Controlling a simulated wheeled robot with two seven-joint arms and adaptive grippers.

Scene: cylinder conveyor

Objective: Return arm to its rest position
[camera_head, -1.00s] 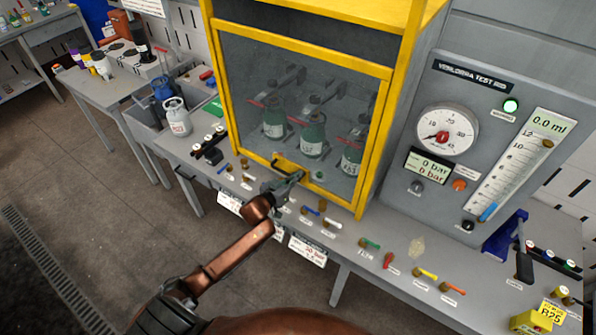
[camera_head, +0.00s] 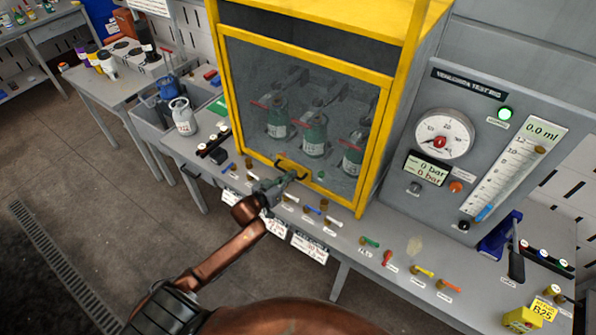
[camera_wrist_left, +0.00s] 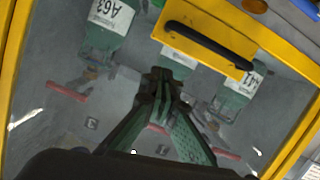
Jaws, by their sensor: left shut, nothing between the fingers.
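My left arm reaches in from the bottom left in the head view. Its left gripper (camera_head: 287,179) is just in front of the lower edge of the yellow-framed cabinet door (camera_head: 345,205), close to the black door handle (camera_head: 289,167). In the left wrist view the gripper's fingers (camera_wrist_left: 161,84) meet at the tips, shut and empty. The black handle on its yellow plate (camera_wrist_left: 209,44) shows beyond the tips, not between them; I cannot tell the exact gap. The right gripper is not in view.
The glass door is closed over several green cylinders (camera_head: 314,136). A grey-white cylinder (camera_head: 183,117) stands to the left. The test rig panel (camera_head: 480,150) is on the right. Small fittings and labels line the bench front (camera_head: 345,243). Open floor (camera_head: 130,215) lies at left.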

